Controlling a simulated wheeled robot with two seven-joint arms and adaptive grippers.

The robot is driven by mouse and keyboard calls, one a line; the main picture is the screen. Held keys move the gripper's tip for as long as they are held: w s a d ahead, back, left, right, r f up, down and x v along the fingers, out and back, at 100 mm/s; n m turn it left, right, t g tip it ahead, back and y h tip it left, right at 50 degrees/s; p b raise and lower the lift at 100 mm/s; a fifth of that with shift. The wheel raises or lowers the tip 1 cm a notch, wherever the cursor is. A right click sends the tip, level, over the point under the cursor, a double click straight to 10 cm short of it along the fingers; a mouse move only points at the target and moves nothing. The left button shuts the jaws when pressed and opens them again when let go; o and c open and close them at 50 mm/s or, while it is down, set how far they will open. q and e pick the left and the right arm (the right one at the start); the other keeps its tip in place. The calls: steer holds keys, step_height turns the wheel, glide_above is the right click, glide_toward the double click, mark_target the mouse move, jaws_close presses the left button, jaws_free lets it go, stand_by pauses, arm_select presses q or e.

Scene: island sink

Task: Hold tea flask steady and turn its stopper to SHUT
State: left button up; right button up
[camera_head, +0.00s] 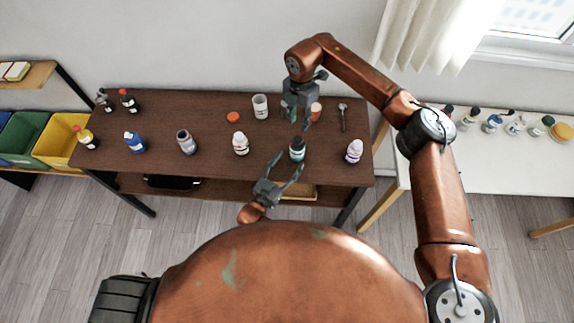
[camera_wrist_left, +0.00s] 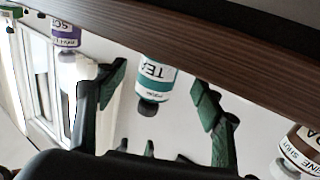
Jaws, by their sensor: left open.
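The tea flask (camera_head: 297,149), with a teal band and dark stopper, stands upright near the table's front edge. In the left wrist view, which is upside down, the flask (camera_wrist_left: 154,80) reads "TEA" and its dark stopper (camera_wrist_left: 148,107) points down in the picture. My left gripper (camera_head: 289,162) is open in front of the flask. Its two fingers show on either side of the flask in the wrist view, with gaps on both sides. My right gripper (camera_head: 300,118) is above and behind the flask, fingers apart and empty, not touching the stopper. The stopper's setting cannot be read.
A purple-labelled bottle (camera_head: 354,151) stands right of the flask and a white-capped bottle (camera_head: 240,144) left of it. More bottles stand at left.

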mark_target(293, 156)
arm_select(q)
steer(key=shift+x, duration=3.15)
steer(key=shift+c, duration=0.6)
steer(key=shift+s, duration=0.1)
steer(key=c, duration=1.2)
steer(key=shift+c, duration=0.2)
